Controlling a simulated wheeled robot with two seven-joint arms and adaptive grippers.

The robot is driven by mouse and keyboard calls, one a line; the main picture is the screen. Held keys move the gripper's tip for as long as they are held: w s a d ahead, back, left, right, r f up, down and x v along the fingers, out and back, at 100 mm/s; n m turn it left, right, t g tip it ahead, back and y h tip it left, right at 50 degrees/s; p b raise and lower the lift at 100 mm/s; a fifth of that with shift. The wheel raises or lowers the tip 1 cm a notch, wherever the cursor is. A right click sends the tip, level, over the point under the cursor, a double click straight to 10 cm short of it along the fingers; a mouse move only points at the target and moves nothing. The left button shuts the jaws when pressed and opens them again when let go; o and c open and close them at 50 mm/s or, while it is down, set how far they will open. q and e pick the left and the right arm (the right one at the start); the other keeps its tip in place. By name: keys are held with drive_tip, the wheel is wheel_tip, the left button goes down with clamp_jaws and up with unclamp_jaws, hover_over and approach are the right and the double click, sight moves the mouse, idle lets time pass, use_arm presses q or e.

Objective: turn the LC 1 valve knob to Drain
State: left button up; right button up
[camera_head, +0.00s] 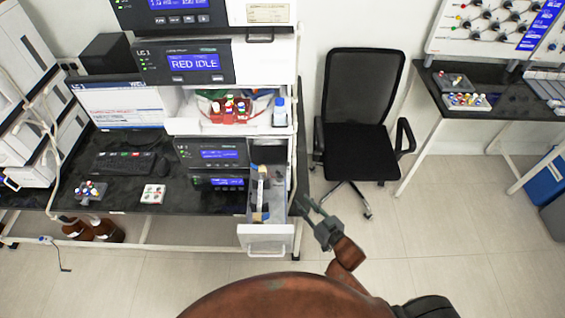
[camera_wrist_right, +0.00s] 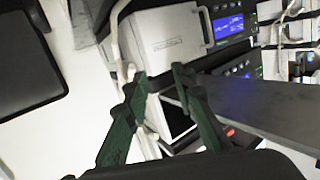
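The LC 1 stack (camera_head: 185,62) stands left of centre in the head view, and its screen reads RED IDLE. I cannot make out the valve knob or a Drain mark in either view. My right gripper (camera_head: 305,207) is just right of the stack's open lower drawer (camera_head: 265,240). In the right wrist view my right gripper (camera_wrist_right: 158,82) has its two green fingers apart, with nothing seen held between them. A white module with a blue screen (camera_wrist_right: 228,27) lies beyond the fingers. My left gripper is not in view.
A black office chair (camera_head: 360,130) stands right of the stack. A dark bench (camera_head: 125,190) with a keyboard and small trays is at the left. A grey slab (camera_wrist_right: 250,105) runs close beside the fingers in the wrist view. The floor right of my gripper is clear.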

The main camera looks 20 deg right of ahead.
drive_tip(key=n+y+p, duration=0.1)
drive_tip(key=p, duration=0.5)
approach(283, 176)
drive_tip(key=w+d+f, duration=0.2)
drive_tip(key=w, duration=0.2)
drive_tip(key=a+y, duration=0.1)
drive_tip(key=a+n+y, duration=0.1)
drive_tip(key=y, duration=0.1)
drive_tip(key=shift+w+a+r+n, duration=0.1)
drive_tip(key=shift+a+r+n, duration=0.2)
drive_tip(key=shift+r, duration=0.1)
drive_tip(key=shift+w+a, duration=0.15)
drive_tip(key=shift+w, duration=0.1)
drive_tip(key=p+x, duration=0.1)
drive_tip(key=x, duration=0.6)
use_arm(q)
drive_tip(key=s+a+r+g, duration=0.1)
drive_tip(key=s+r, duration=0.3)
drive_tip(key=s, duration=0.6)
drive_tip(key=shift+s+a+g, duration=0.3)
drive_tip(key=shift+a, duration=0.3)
use_arm(e)
clamp_jaws()
